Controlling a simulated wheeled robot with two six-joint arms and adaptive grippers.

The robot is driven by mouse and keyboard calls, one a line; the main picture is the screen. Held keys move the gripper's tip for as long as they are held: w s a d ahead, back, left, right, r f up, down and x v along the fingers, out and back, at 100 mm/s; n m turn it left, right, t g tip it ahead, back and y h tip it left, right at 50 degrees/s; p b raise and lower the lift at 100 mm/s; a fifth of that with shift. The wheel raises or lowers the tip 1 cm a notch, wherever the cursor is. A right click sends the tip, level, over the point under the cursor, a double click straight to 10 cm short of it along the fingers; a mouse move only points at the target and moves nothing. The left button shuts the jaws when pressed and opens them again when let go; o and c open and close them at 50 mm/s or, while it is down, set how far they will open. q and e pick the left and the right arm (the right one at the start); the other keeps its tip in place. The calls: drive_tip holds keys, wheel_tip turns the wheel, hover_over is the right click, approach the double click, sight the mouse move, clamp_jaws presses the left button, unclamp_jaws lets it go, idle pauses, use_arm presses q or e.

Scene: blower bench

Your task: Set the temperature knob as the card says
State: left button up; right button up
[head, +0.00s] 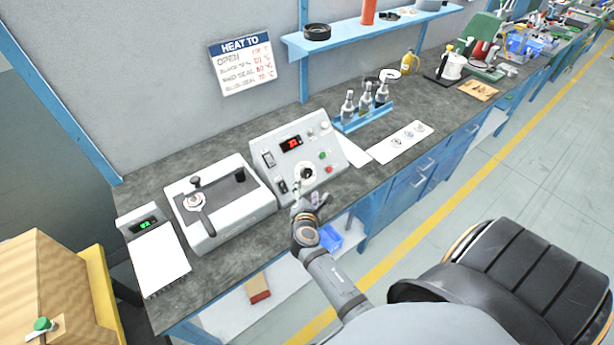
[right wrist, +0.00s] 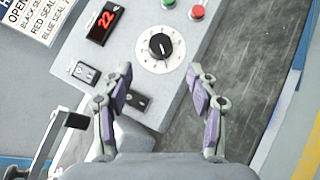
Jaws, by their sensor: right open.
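The control box (head: 262,135) stands on the bench with a red display (head: 291,144). In the right wrist view the display (right wrist: 104,22) appears to read 22. The temperature knob (right wrist: 160,46) is black with a white pointer mark, on a white dial with black ticks; it also shows in the head view (head: 307,173). The card (head: 240,63) on the wall is headed HEAT TO and lists open, black, red and blue seal rows; its numbers are blurred. My right gripper (right wrist: 159,75) is open and empty, just short of the knob, with its fingers spread either side. My left gripper is out of view.
A green button (right wrist: 195,12) and black switches (right wrist: 85,72) sit near the knob. A lever device (head: 242,208) stands left of the box. A blue bottle rack (head: 365,118) and a white sheet (head: 400,144) lie right of it.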

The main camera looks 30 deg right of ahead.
sight(307, 175)
drive_tip(key=x, duration=0.8)
drive_tip(key=shift+w+d, duration=0.15)
drive_tip(key=c, duration=1.2)
